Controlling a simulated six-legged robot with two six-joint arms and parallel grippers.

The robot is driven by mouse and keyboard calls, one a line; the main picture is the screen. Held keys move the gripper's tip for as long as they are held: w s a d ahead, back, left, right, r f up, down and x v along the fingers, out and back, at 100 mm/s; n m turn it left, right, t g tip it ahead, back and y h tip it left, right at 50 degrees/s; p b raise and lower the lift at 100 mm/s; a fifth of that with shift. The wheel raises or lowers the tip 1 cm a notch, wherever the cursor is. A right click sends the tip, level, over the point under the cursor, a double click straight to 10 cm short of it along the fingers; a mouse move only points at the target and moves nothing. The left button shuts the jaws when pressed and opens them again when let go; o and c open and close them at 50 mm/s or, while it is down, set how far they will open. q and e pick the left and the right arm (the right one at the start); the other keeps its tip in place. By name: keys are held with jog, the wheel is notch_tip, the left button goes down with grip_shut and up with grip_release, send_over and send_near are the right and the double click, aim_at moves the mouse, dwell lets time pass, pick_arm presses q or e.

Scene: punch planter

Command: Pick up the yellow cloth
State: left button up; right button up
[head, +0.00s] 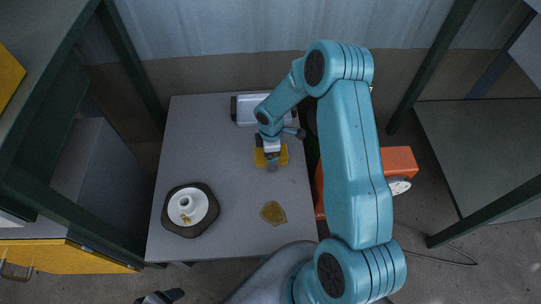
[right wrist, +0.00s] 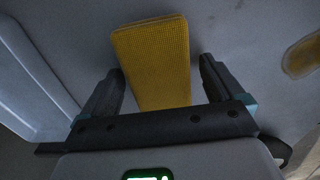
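The yellow cloth (head: 283,155) lies on the grey table, partly hidden under my right gripper (head: 271,163) in the head view. In the right wrist view the cloth (right wrist: 158,50) is a folded, textured rectangle between the two dark fingers of my right gripper (right wrist: 161,70). The fingers are apart, with a gap on each side of the cloth. My left gripper (head: 161,297) shows only in part at the bottom edge of the head view, away from the cloth; its opening is not clear.
A dark octagonal tray (head: 170,217) holding a round white piece (head: 203,204) stands at the table's left front. A flat yellow-brown piece (head: 273,213) lies at the right front. A white tray (head: 245,109) is at the back. The table (head: 215,150) is bare in the middle.

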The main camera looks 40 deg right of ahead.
jog(key=c, duration=0.8)
jog(key=shift+r+p, duration=3.85)
jog(key=shift+r, duration=6.2)
